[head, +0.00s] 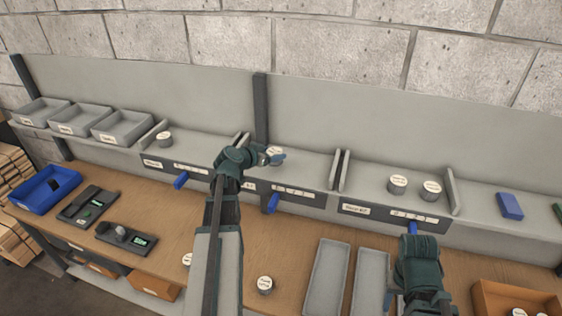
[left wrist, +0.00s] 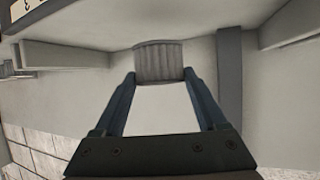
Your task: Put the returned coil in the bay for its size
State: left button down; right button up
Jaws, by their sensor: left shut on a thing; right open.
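A grey ribbed coil with a pale labelled top (head: 275,151) is in the middle bay of the shelf, and it fills the fingertips in the left wrist view (left wrist: 158,62). My left gripper (head: 274,157) is shut on it; whether the coil touches the bay floor I cannot tell. The left bay (head: 190,148) holds one coil (head: 164,139). The middle bay (head: 312,171) has a labelled front. The right bay (head: 365,182) holds two coils (head: 397,185) (head: 431,191). My right gripper (head: 389,300) is open, low over the bench and largely hidden by its arm.
Bench coils stand beside my left arm (head: 187,260) (head: 265,285). Two grey trays (head: 327,275) (head: 371,280) lie near my right arm. An orange bin (head: 490,300) is at right, a blue bin (head: 35,200) at left. Upright dividers (head: 335,170) separate the bays.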

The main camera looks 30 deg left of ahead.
aim_at(280, 152)
pick_arm(q)
jog(key=shift+w+d+f, duration=0.1)
jog(key=shift+w+d, duration=0.45)
jog(key=shift+w, duration=0.3)
jog(key=shift+w+d, duration=0.1)
jog(key=shift+w+d, duration=0.2)
jog(key=shift+w, duration=0.15)
notch_tip(280, 152, down, 4)
jog(key=b, duration=0.4)
jog(key=shift+w, duration=0.1)
jog(key=shift+d+r, duration=0.1)
jog(key=shift+r, duration=0.1)
